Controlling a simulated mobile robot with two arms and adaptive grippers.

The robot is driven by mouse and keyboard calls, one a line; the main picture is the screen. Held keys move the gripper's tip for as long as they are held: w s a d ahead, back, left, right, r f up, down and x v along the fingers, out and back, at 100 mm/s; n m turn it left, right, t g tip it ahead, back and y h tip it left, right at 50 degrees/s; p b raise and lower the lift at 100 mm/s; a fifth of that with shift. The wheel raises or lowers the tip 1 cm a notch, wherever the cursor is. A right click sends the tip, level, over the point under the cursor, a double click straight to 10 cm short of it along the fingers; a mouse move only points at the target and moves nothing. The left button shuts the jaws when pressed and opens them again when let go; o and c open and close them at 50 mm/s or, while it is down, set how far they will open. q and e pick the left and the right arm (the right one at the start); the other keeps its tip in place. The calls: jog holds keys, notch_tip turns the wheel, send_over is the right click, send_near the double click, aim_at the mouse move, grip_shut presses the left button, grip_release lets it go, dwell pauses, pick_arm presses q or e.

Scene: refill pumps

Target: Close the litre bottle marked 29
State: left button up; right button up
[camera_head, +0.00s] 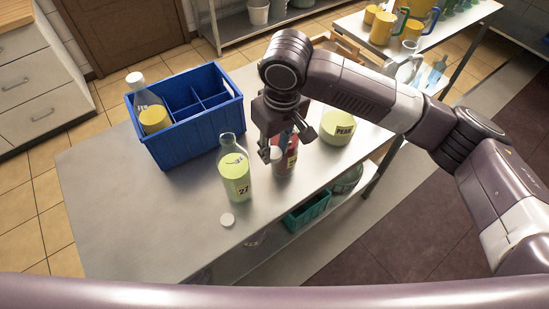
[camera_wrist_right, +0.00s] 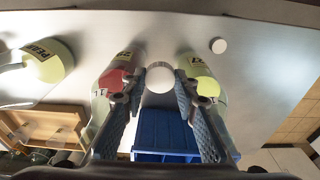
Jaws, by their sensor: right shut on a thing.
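My right gripper (camera_head: 281,147) is shut on a white round cap (camera_head: 275,154); the cap also shows between the fingertips in the right wrist view (camera_wrist_right: 160,77). A clear bottle with red contents (camera_head: 287,164) stands upright on the table right by the gripper, which partly covers it. Its label also shows in the right wrist view (camera_wrist_right: 123,56) but its number is hard to read. In that view the held cap is beside this bottle, toward the bottle marked 27; its neck is partly hidden by a finger. My left gripper is not in view.
An open bottle marked 27 (camera_head: 235,180) with yellow-green contents stands left of the gripper. A loose white cap (camera_head: 227,220) lies in front of it. A blue divided crate (camera_head: 187,139) holds a capped bottle (camera_head: 146,100). A PEAR container (camera_head: 338,127) stands right. The table's front left is clear.

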jog(key=shift+r, duration=0.15)
jog(key=s+d+r+m+b, duration=0.1)
jog(key=d+m+b, duration=0.1)
jog(key=d, duration=0.7)
jog(key=s+d+r+m+b, duration=0.1)
jog(key=d+m+b, duration=0.2)
jog(key=d, duration=0.7)
jog(key=shift+s+r+m+h, duration=0.2)
jog(key=shift+r+m+h, duration=0.15)
jog(key=shift+m, duration=0.75)
jog(key=shift+d, duration=0.1)
